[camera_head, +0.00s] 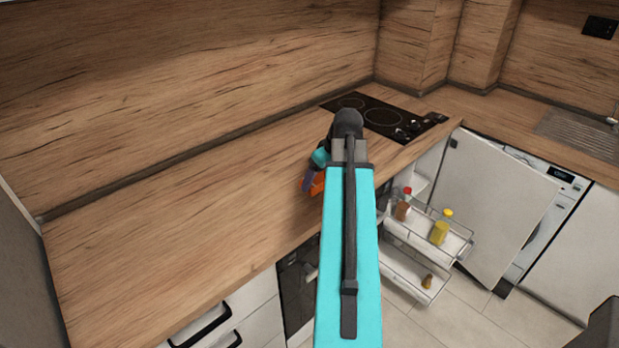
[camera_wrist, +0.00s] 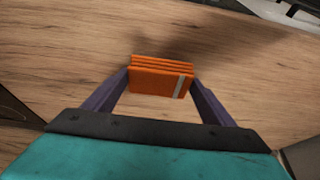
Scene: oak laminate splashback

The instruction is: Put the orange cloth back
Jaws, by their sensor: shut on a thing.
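The orange cloth (camera_wrist: 157,82) is a folded stack with a pale stripe near its right end. In the wrist view it sits between the two dark purple fingers of my gripper (camera_wrist: 158,90), which is shut on it. In the head view a small orange part of the cloth (camera_head: 317,184) shows beside my gripper (camera_head: 309,180), over the wooden counter left of the hob. My arm hides the rest of it. I cannot tell whether the cloth touches the counter.
The wooden counter (camera_head: 170,235) is clear to the left. A black hob (camera_head: 385,115) lies behind my arm. Below, a pulled-out wire rack (camera_head: 425,235) holds a yellow bottle (camera_head: 441,228) and a red-capped bottle (camera_head: 403,205). A white cabinet door (camera_head: 495,205) stands open beside a washing machine (camera_head: 540,225).

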